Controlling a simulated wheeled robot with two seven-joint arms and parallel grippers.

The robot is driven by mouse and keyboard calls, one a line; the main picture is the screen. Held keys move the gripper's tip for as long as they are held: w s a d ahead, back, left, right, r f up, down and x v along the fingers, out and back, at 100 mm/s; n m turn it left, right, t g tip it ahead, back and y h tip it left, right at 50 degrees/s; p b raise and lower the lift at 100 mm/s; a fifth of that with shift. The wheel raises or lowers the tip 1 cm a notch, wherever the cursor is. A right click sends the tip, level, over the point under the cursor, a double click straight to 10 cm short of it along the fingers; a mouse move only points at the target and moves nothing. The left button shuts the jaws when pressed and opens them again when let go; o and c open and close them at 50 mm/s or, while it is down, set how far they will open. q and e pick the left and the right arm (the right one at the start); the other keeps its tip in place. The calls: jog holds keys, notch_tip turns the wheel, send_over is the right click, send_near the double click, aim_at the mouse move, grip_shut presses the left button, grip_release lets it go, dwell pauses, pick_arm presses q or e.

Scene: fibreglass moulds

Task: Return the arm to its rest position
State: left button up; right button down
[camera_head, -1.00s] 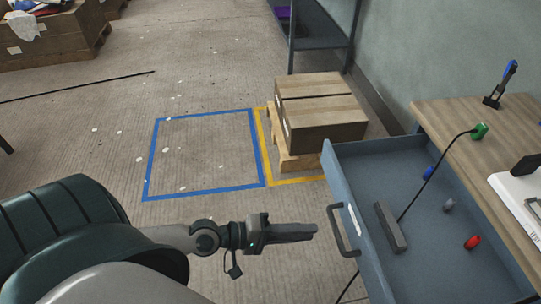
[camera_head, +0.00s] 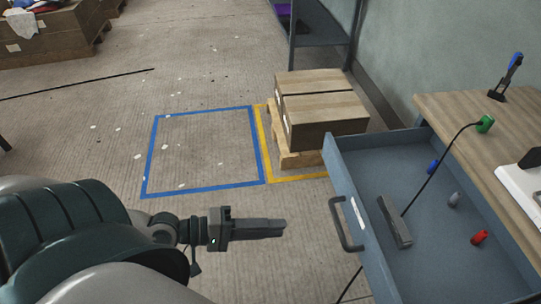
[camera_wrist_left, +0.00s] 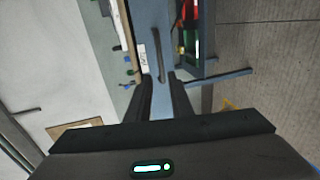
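My left gripper (camera_head: 283,229) shows in the head view over the floor, to the left of the open drawer, pointing right. A gap separates it from the drawer handle (camera_head: 345,224). In the left wrist view its two fingers (camera_wrist_left: 160,82) stand apart with nothing between them; the blue-grey drawer front (camera_wrist_left: 155,18) shows beyond. The grey-blue drawer (camera_head: 385,158) is pulled out from the wooden-topped bench. My right gripper is in neither view.
The drawer holds a dark grey bar (camera_head: 394,222) and small blue, grey and red pieces. The bench top (camera_head: 462,104) bears a clamp (camera_head: 505,77) and a green piece (camera_head: 485,123). Cardboard boxes (camera_head: 320,105) stand on a pallet behind. A blue floor square (camera_head: 205,188) is empty.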

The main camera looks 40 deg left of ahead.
pick_arm(q)
jog(key=shift+f, duration=0.1)
dwell(0.4)
jog(key=w+a+f+m+y, duration=0.2)
jog(key=a+f+m+y, duration=0.1)
jog(key=f, duration=1.1)
jog(key=w+a+f+m+y, duration=0.2)
jog(key=a+f+m+y, duration=0.1)
jog(key=f, duration=1)
jog(key=s+d+f+m+g+y, duration=0.1)
jog(key=s+d+f+m, duration=0.1)
jog(key=f, duration=0.5)
jog(key=s+d+f+m+g+y, duration=0.1)
jog(key=s+d+f+g, duration=0.1)
jog(key=s+d+f, duration=0.3)
jog(key=s+d+f+m+g+y, duration=0.1)
jog(key=s+d+f+m+g, duration=0.1)
jog(key=f, duration=0.7)
jog(key=shift+s+d+f+m, duration=0.3)
jog(key=shift+s+d+f, duration=0.1)
jog(key=shift+s+d, duration=0.45)
